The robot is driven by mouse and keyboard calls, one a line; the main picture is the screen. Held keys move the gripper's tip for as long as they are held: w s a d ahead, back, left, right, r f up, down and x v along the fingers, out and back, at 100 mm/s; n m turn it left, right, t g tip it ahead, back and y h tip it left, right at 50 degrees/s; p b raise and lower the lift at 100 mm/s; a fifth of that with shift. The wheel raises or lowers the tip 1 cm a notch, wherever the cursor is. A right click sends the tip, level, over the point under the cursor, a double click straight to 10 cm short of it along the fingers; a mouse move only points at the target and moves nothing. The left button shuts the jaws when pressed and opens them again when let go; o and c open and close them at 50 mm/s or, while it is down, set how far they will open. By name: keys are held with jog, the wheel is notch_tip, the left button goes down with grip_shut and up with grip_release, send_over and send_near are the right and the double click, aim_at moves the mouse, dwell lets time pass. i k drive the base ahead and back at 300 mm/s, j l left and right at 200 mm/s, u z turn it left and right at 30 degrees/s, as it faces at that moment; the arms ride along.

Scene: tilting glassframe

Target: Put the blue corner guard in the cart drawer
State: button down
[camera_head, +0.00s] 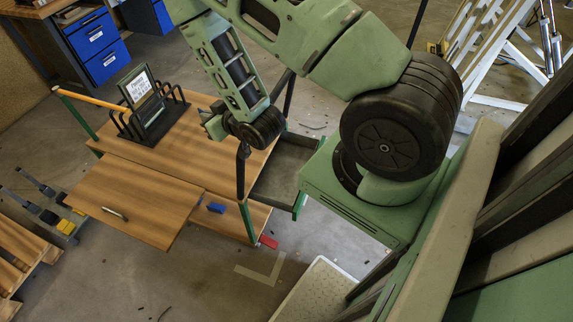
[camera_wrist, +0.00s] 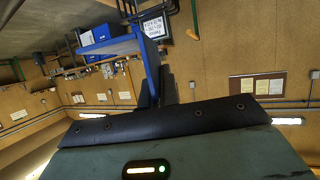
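The cart (camera_head: 205,125) has a wooden top and green legs. Its wooden drawer panel (camera_head: 130,200) has a metal handle (camera_head: 115,213) and faces the lower left. I cannot tell how far the drawer is out. My gripper shows in the wrist view (camera_wrist: 157,92) as dark narrow fingers past a black edge. In the head view my arm's end hangs over the cart's right side.
A black rack (camera_head: 150,120) with a framed sign stands on the cart top. A bench with blue drawers (camera_head: 95,40) is behind. A red piece (camera_head: 268,241) lies by the cart's front leg. A white-framed structure (camera_head: 490,50) is at right. Floor before the cart looks mostly clear.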

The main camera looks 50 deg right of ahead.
aim_at(285, 160)
jog(key=l, duration=0.45)
jog(key=k+l, duration=0.15)
jog(key=l, duration=0.8)
jog(key=k+l, duration=0.15)
jog(key=l, duration=0.3)
jog(key=i+l, duration=0.1)
jog(key=l, duration=0.3)
jog(key=i+l, duration=0.15)
jog(key=l, duration=0.25)
jog(key=i+l, duration=0.1)
jog(key=l, duration=0.3)
jog(key=i+l+u, duration=0.1)
jog(key=l, duration=0.3)
jog(key=i+l, duration=0.15)
jog(key=l, duration=0.25)
jog(key=i+l, duration=0.4)
jog(key=l+u, duration=0.05)
jog(key=l, duration=0.05)
